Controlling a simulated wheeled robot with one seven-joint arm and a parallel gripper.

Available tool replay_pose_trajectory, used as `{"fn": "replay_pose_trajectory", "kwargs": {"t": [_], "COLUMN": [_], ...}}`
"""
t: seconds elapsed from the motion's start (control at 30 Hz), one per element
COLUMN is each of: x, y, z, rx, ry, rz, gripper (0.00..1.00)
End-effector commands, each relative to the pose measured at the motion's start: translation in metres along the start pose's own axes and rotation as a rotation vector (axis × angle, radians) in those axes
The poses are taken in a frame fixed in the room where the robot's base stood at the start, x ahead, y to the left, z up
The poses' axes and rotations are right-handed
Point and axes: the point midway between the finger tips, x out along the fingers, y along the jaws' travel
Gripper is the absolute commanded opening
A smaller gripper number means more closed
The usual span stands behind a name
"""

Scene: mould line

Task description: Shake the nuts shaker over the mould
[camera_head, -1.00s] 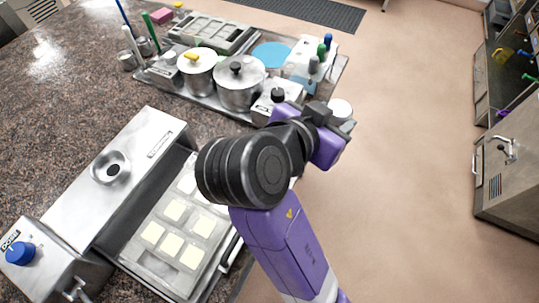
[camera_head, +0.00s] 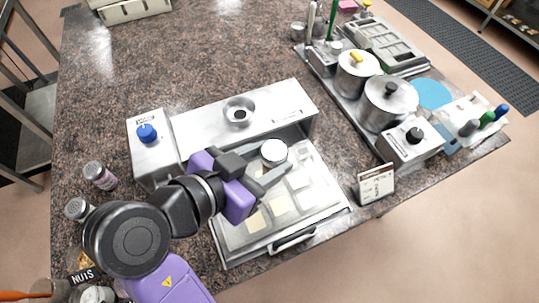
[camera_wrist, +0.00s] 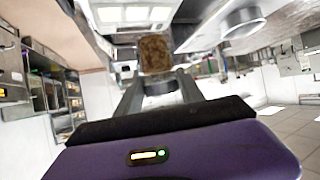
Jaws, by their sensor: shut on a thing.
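My gripper (camera_head: 268,172) is shut on a shaker with a pale round end (camera_head: 274,151), which I take to be the nuts shaker. In the wrist view my fingers (camera_wrist: 160,88) clasp it, and brown speckled contents (camera_wrist: 155,52) show beyond them. The shaker is above the mould's far part. The mould (camera_head: 290,212) lies flat on a metal tray and has pale square cavities, some with cream-coloured filling. My gripper and arm hide its left part. The wrist view shows pale squares of it at the top (camera_wrist: 125,14).
Behind the mould stands a metal machine (camera_head: 205,130) with a round funnel and blue knob. Pots (camera_head: 388,105) and a small sign (camera_head: 376,184) stand to the right. Two jars (camera_head: 99,174) and a "NUTS" label (camera_head: 82,276) are at left.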

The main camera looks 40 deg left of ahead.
Motion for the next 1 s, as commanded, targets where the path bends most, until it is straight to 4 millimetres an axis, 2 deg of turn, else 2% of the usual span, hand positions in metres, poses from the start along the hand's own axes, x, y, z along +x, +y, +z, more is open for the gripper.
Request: {"fn": "replay_pose_trajectory", "kwargs": {"t": [0.6, 1.0], "x": [0.019, 0.020], "y": [0.000, 0.000], "z": [0.034, 0.036], "rx": [0.000, 0.000], "ry": [0.001, 0.001], "rz": [0.000, 0.001], "gripper": [0.01, 0.01]}}
